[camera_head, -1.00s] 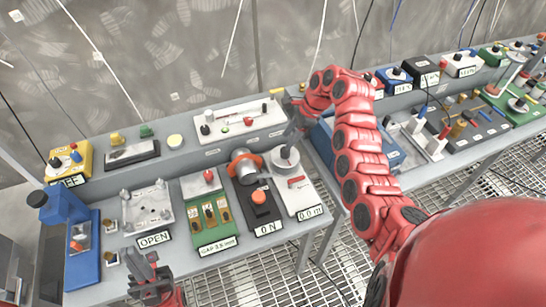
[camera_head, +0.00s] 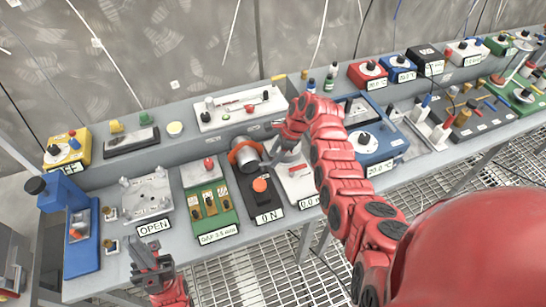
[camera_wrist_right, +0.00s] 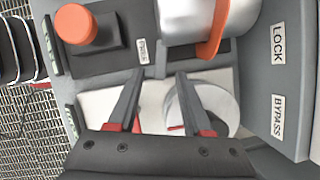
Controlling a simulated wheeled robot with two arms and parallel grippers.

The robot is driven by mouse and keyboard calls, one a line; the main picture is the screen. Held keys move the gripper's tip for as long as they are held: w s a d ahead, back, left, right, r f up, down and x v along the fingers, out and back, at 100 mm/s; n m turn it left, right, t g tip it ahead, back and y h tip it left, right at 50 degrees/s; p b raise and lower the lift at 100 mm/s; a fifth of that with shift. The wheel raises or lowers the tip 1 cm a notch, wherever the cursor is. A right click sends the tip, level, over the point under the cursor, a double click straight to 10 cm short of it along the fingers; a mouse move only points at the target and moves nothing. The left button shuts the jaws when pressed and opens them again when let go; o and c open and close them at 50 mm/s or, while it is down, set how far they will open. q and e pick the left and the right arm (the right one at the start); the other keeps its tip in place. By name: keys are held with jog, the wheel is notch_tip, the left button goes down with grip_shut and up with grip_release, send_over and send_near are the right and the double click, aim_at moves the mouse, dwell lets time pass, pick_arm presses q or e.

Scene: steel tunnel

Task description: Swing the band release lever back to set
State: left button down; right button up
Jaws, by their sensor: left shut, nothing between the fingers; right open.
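A white plate device (camera_head: 298,186), labelled 0.0 m, carries a round metal drum and a small red piece. It also shows in the right wrist view (camera_wrist_right: 100,100), with its drum (camera_wrist_right: 222,105) at right. I cannot tell for sure which part is the band release lever. My right gripper (camera_head: 278,155) is over this device, partly hiding the drum. In the right wrist view, the right gripper (camera_wrist_right: 158,72) is open and empty, fingers above the plate, one crossing the drum. My left gripper (camera_head: 152,258) is shut and empty in front of the OPEN fixture.
A 0 N device (camera_head: 262,203) with an orange knob and a cylinder with orange ring (camera_head: 245,153) stand left of the drum. LOCK (camera_wrist_right: 278,44) and BYPASS (camera_wrist_right: 277,121) labels are on the grey bench. A blue device (camera_head: 370,145) stands to the right.

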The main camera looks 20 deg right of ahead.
jog(key=shift+x, duration=0.85)
grip_shut()
